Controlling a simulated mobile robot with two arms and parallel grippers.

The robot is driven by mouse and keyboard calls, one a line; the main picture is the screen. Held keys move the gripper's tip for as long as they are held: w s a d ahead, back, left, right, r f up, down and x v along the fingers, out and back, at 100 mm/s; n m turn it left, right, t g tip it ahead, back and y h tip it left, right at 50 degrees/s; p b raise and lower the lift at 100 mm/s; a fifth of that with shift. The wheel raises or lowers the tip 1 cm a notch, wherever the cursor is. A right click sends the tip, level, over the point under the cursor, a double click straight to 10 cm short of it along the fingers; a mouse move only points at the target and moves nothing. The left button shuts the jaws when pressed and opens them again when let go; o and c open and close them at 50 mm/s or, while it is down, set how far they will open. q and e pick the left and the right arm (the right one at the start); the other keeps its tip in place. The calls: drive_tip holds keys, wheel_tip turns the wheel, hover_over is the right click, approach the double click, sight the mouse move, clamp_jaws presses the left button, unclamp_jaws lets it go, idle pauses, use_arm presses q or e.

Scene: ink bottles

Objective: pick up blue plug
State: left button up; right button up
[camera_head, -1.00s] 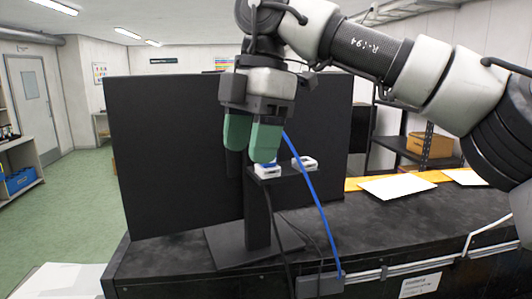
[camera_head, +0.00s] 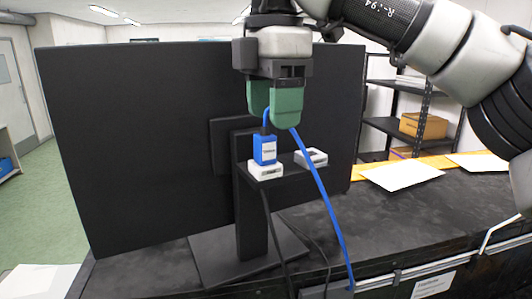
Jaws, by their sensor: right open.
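The blue plug (camera_head: 265,149) stands upright on a small white block (camera_head: 265,170), which sits on the black shelf of the monitor stand. A blue cable (camera_head: 322,187) rises from the plug's top to the right gripper's fingers, then slopes down to the right. My right gripper (camera_head: 273,118), with green fingers, points down just above the plug. Its fingers are apart, with the cable's upper loop at them; whether the cable lies between them or behind is partly hidden. My left gripper is not in view.
A second white block (camera_head: 310,157) sits at the shelf's right end. A large black monitor panel (camera_head: 130,150) stands behind. White sheets (camera_head: 402,175) lie on the dark table (camera_head: 420,220) at the right. Black cables hang below the shelf.

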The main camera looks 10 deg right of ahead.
sight(264, 134)
drive_tip(key=shift+w+f, duration=0.25)
drive_tip(key=shift+f, duration=0.05)
drive_tip(key=f+p, duration=0.2)
drive_tip(key=a+f+p, duration=0.1)
drive_tip(key=f, duration=0.1)
drive_tip(key=shift+w+f, duration=0.1)
drive_tip(key=shift+w, duration=0.3)
drive_tip(key=shift+s+d+f, duration=0.1)
drive_tip(key=shift+f, duration=0.35)
drive_tip(key=shift+c, duration=0.3)
drive_tip(key=c, duration=0.9)
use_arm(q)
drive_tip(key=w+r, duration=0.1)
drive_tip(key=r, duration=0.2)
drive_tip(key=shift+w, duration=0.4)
use_arm(e)
drive_tip(key=shift+o, duration=0.2)
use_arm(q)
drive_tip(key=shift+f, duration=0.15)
